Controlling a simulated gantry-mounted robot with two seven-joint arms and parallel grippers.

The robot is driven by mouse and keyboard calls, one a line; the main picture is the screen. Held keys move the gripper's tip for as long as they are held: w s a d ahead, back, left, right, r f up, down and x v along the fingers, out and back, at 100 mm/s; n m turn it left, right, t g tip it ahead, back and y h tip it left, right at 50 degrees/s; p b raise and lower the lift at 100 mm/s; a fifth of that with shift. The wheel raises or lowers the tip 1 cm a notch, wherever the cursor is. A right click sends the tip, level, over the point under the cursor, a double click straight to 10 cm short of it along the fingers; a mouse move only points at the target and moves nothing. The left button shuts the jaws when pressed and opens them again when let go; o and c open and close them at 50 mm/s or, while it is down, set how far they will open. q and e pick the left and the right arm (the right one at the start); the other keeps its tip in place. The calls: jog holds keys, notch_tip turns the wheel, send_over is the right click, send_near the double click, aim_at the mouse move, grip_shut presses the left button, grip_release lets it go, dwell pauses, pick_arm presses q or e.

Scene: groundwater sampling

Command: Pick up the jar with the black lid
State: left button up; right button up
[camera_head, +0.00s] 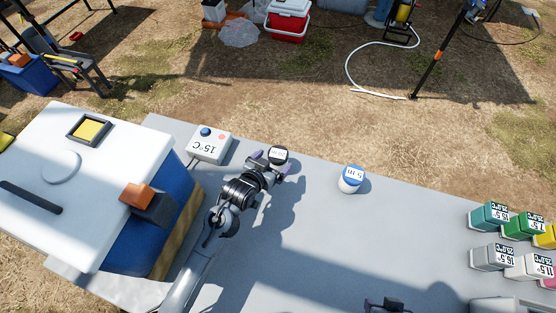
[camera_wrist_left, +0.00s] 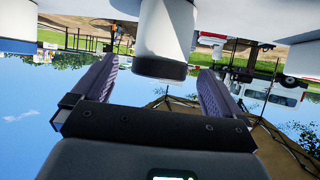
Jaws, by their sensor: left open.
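The jar with the black lid (camera_head: 279,154) stands on the grey table, its round lid showing a white label on top. In the left wrist view, which is upside down, its white body (camera_wrist_left: 165,30) and black lid (camera_wrist_left: 160,68) appear between my finger tips, with a gap on each side. My left gripper (camera_head: 271,165) is open right at the jar, its purple fingers spread on either side; it also shows in the left wrist view (camera_wrist_left: 159,75). A dark piece, seemingly my right gripper (camera_head: 386,305), shows at the bottom edge; its jaws are unclear.
A white jar with a blue label reading "5 m" (camera_head: 351,178) stands to the right. A white box reading 15°C (camera_head: 209,146) is at the left, beside a large blue-and-white cooler (camera_head: 75,170). Several coloured labelled blocks (camera_head: 490,216) sit far right. The table's middle is clear.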

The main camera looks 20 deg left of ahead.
aim_at(278, 156)
pick_arm(q)
jog(key=b+x, duration=0.1)
jog(key=x, duration=0.2)
jog(key=shift+w+f, duration=0.15)
jog(key=shift+f, duration=0.05)
pick_arm(e)
jog(key=shift+f, duration=0.8)
pick_arm(q)
jog(key=shift+w+d+f+b, duration=0.1)
jog(key=shift+w+f+b, duration=0.2)
jog(key=shift+w, duration=0.3)
pick_arm(e)
jog(key=shift+w+d+f, duration=0.1)
jog(key=shift+d, duration=0.05)
pick_arm(q)
jog(key=shift+s, duration=0.1)
jog(key=c, duration=1.2)
jog(key=shift+r, duration=0.1)
jog(key=shift+c, duration=0.2)
